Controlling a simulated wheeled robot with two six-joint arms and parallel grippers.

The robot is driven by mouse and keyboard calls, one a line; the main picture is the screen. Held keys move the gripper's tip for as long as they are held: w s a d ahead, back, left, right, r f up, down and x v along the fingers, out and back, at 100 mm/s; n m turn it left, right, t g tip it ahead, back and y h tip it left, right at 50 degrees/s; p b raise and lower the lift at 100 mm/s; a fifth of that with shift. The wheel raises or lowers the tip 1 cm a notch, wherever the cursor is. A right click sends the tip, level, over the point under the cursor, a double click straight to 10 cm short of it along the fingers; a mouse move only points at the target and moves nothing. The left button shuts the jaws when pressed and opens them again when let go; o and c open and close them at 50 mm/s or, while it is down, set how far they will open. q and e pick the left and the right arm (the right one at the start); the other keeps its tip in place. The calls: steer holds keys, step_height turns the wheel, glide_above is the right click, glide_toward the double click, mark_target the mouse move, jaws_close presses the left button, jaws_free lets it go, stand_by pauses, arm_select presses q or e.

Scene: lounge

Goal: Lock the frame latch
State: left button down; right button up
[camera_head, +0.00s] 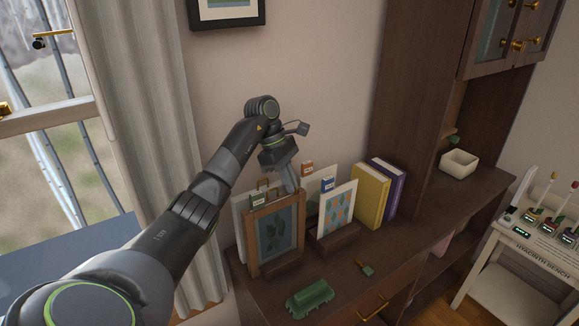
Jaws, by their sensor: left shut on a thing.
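A wooden picture frame (250,238) with a dark leaf print stands upright on the sideboard, in a dark wooden stand. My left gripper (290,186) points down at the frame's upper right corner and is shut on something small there. The jaws cover that part, so the latch itself and its position cannot be made out. My right gripper is out of view.
A green object (309,299) lies in front on the sideboard (345,288). A cream bowl (459,164) stands farther right.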

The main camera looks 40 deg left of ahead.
arm_select(q)
steer(key=m+p, duration=0.1)
steer(key=p, duration=0.1)
steer(key=m+g+p, duration=0.1)
steer(key=m+p, duration=0.1)
steer(key=shift+r, duration=0.3)
steer(key=shift+f+m+g+y+p, duration=0.15)
steer(key=shift+m+g+p, duration=0.15)
steer(key=shift+m+p, duration=0.4)
steer(key=shift+f+m+g+y+p, duration=0.15)
steer(key=shift+m+g+p, duration=0.15)
steer(key=shift+m+p, duration=0.4)
steer(key=c, duration=1.6)
jaws_free()
steer(key=shift+o, duration=0.2)
steer(key=p+v, duration=0.6)
steer(key=v, duration=0.6)
